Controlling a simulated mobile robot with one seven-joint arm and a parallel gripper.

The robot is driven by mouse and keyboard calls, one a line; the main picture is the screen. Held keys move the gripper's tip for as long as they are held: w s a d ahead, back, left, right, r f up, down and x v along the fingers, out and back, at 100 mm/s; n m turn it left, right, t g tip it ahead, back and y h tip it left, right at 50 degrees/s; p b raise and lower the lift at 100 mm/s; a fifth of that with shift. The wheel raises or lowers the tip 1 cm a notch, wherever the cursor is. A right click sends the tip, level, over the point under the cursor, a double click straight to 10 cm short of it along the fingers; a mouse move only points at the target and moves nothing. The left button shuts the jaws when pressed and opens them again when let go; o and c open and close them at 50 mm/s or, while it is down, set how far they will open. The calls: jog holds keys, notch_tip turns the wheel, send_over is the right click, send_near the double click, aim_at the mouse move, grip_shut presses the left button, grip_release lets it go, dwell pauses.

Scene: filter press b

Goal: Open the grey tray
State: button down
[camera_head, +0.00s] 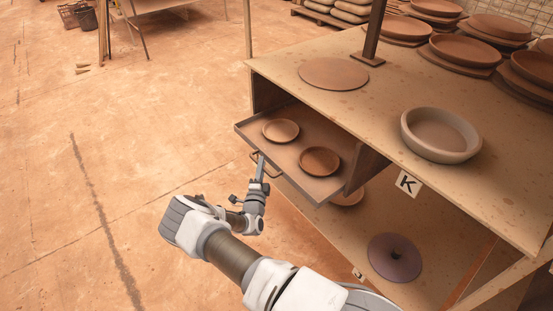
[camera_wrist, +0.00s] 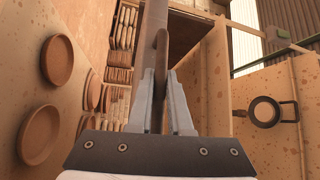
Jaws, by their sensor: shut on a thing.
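The grey tray (camera_head: 290,157) sticks out from under the worktop in the head view, drawn partly out, with two round clay dishes (camera_head: 281,130) lying flat in it. A thin bar handle (camera_head: 276,174) is on its front edge. My gripper (camera_head: 261,161) is at this handle, in front of the tray. In the wrist view my gripper (camera_wrist: 162,78) has its two fingers close on either side of the dark handle bar (camera_wrist: 161,60), shut on it. The fingers hide part of the bar.
The worktop (camera_head: 340,95) above the tray bears a round clay disc (camera_head: 333,73) and a pale bowl (camera_head: 440,135). A label K (camera_head: 408,183) is on its edge. A lower shelf holds a purple round piece (camera_head: 394,257).

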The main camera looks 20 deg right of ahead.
jog(key=s+a+b, duration=0.1)
jog(key=s+a, duration=0.2)
jog(key=a, duration=0.7)
jog(key=s+a+b, duration=0.2)
jog(key=s+a, duration=0.2)
jog(key=a, duration=0.6)
jog(key=shift+s+a, duration=0.25)
jog(key=shift+a, duration=0.05)
jog(key=c, duration=0.9)
grip_release()
jog(key=shift+o, duration=0.2)
jog(key=p+v, duration=0.2)
jog(key=v, duration=1.5)
jog(key=shift+s, duration=0.15)
jog(key=shift+a+r, duration=0.1)
jog(key=shift+a, duration=0.05)
